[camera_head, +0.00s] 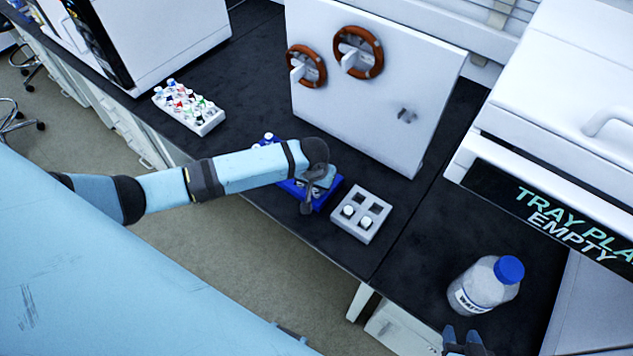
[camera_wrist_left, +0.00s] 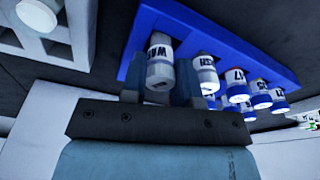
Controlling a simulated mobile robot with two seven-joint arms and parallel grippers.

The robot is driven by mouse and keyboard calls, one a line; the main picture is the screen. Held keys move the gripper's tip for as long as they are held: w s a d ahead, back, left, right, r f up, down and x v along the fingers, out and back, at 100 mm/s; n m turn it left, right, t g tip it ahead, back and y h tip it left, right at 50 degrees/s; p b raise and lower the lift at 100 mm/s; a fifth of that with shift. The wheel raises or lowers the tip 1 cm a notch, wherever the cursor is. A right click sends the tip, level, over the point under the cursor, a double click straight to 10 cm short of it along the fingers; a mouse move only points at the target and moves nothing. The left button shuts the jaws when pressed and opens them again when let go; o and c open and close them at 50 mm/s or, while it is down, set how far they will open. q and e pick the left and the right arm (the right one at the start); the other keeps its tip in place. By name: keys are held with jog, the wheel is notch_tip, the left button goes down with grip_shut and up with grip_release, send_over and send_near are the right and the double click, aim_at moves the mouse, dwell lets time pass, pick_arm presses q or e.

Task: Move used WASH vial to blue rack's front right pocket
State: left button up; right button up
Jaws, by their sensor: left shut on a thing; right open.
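In the left wrist view, the WASH vial (camera_wrist_left: 159,63), white-labelled with dark letters, is between the fingers of my left gripper (camera_wrist_left: 160,88), which is shut on it. The vial is at one end of the blue rack (camera_wrist_left: 217,32); I cannot tell whether it is fully seated in a pocket. Several other labelled vials (camera_wrist_left: 238,88) stand in the rack beside it. In the head view, my left arm covers much of the blue rack (camera_head: 328,199) and hides the held vial. My right gripper (camera_head: 466,343) is open at the bottom edge, near the bottle.
A grey rack (camera_head: 372,193) with two vials stands right of the blue rack. A white rack (camera_head: 207,126) of several coloured vials is farther left. A blue-capped bottle (camera_head: 484,287) stands on the right bench. A white panel (camera_head: 375,100) with brown rings stands behind.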

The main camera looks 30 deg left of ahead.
pick_arm(q)
jog(key=shift+f, duration=0.2)
pick_arm(e)
jog(key=shift+r, duration=0.1)
pick_arm(q)
jog(key=o, duration=1.4)
jog(key=shift+c, duration=0.2)
jog(key=shift+r, duration=0.1)
notch_tip(320, 180, up, 3)
jog(key=p, duration=0.4)
notch_tip(320, 180, up, 2)
jog(key=shift+r+p, duration=0.15)
jog(key=shift+p, duration=1.1)
jog(key=shift+r+p, duration=0.8)
jog(key=shift+p, duration=0.2)
pick_arm(e)
notch_tip(320, 180, up, 7)
jog(key=shift+d+m+h, duration=0.3)
jog(key=shift+d, duration=0.15)
